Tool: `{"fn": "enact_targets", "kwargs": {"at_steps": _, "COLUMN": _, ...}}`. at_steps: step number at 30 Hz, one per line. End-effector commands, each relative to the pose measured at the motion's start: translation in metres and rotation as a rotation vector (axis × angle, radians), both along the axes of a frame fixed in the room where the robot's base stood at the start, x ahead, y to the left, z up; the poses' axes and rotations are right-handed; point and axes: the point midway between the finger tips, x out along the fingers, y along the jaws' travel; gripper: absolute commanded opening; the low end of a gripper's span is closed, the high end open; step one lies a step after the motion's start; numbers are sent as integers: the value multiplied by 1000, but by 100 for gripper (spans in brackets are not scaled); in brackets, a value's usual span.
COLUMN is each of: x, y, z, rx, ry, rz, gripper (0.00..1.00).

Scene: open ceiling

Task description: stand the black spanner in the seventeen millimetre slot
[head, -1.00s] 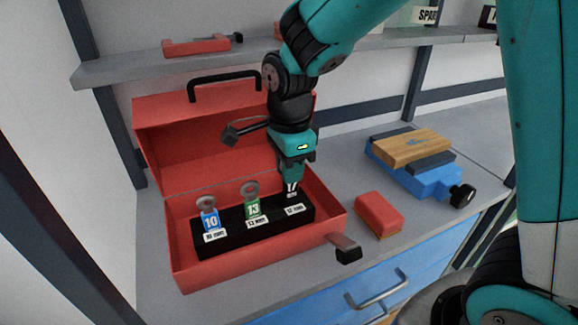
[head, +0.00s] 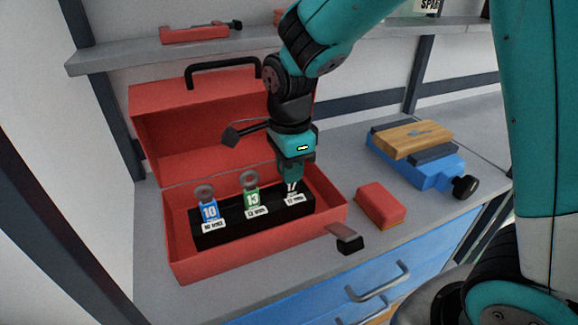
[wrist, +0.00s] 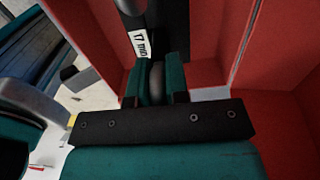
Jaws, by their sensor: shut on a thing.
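My gripper (head: 290,180) points down over the right end of the black slotted rack (head: 236,231) inside the open red toolbox (head: 185,270). It is shut on the black spanner (head: 292,187), which is mostly hidden by the fingers. A bit of its white marking shows just above the right slot's label (head: 294,199). In the wrist view the fingers (wrist: 156,80) close on a rounded dark end, with the 17 mm label (wrist: 139,43) just beyond. A blue 10 spanner (head: 208,210) and a green 13 spanner (head: 251,198) stand upright in the left and middle slots.
A red block (head: 381,204) and a blue vise (head: 425,172) with a wooden block (head: 412,138) sit on the bench to the right. The toolbox's raised lid (head: 190,130) stands behind my gripper. A shelf (head: 130,60) runs above.

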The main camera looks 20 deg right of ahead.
Motion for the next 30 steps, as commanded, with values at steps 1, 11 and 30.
{"fn": "enact_targets", "kwargs": {"at_steps": 1, "x": 0, "y": 0, "z": -2, "rx": 0, "ry": 0, "rz": 0, "gripper": 0}}
{"fn": "enact_targets", "kwargs": {"at_steps": 11, "x": 0, "y": 0, "z": -4, "rx": 0, "ry": 0, "rz": 0, "gripper": 45}}
{"fn": "enact_targets", "kwargs": {"at_steps": 30, "x": 1, "y": 0, "z": 78, "rx": 2, "ry": -7, "rz": 0, "gripper": 45}}
